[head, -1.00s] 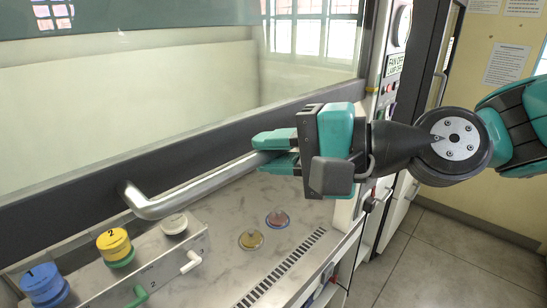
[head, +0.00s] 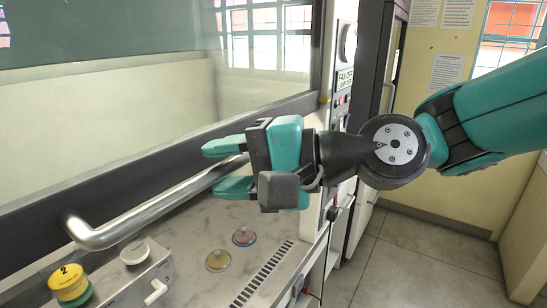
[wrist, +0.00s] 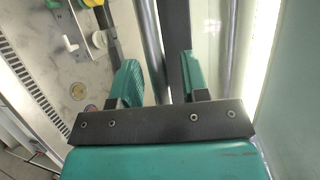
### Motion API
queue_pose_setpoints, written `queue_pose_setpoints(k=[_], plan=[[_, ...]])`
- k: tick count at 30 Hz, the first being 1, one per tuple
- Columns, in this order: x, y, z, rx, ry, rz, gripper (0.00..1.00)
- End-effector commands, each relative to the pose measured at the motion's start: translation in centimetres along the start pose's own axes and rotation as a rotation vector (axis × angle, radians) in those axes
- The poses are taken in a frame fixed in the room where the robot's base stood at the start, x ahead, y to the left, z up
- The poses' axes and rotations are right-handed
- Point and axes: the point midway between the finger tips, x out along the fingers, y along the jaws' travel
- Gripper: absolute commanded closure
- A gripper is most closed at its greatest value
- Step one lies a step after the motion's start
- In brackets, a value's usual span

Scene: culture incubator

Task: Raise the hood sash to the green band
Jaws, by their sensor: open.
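The hood sash is a large glass pane (head: 110,105) with a dark bottom rail (head: 120,182). A silver bar handle (head: 150,212) runs along the rail; it also shows in the wrist view (wrist: 152,40). My gripper (head: 228,167) is at the right end of the handle, its fingers spread apart. In the wrist view, the bar runs between my two open fingers (wrist: 160,82), with space beside it. The sash is partly raised, with its rail above the worktop. I cannot make out a green band in either view.
On the marble-like worktop (head: 200,225) lie two small dishes, one yellowish (head: 218,260) and one pinkish (head: 244,236). A grey block with a yellow knob (head: 68,282) and a white lever (head: 155,291) stands at the lower left. Open floor (head: 430,260) lies to the right.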

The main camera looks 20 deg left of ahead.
Motion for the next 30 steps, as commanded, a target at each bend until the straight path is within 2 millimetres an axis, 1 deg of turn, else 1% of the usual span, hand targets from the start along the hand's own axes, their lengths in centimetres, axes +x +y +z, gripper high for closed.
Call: queue_pose_setpoints(k=[5,8,11,21,24,27,30], plan=[[-0.3,0.1,0.0,0.000,0.001,-0.001,0.59],[-1.4,0.2,-0.1,0.000,0.004,-0.001,0.59],[-3.3,0.3,-0.1,-0.001,0.006,-0.001,0.59],[-12.1,0.3,-0.2,-0.002,0.009,0.000,0.59],[-14.2,0.2,-0.2,-0.001,0.008,-0.001,0.59],[-15.8,-0.2,-0.1,0.002,0.005,0.001,0.59],[-16.8,-0.1,-0.1,0.002,0.003,0.000,0.59]])
